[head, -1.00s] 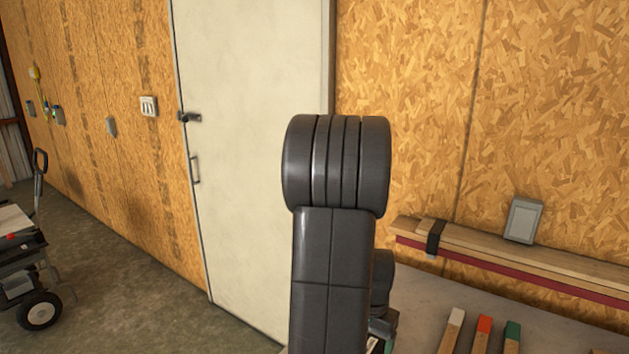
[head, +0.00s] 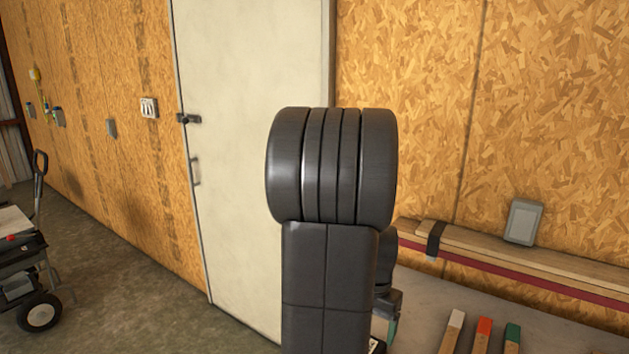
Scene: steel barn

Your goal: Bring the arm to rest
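My dark arm stands upright in the middle of the head view, with its elbow joint at the top. Behind its right side a dark wrist joint and part of what looks like my gripper (head: 391,322) show, low above the grey bench. A small teal edge shows there; I cannot tell what it belongs to. The fingers are mostly hidden by my arm, so I cannot see whether they are open or hold anything.
White, orange and green-ended sticks (head: 483,335) lie on the bench (head: 425,290) at lower right. Planks (head: 520,255) and a grey box (head: 524,221) are against the chipboard wall. A pale door (head: 250,130) is behind my arm. A cart (head: 30,280) stands far left.

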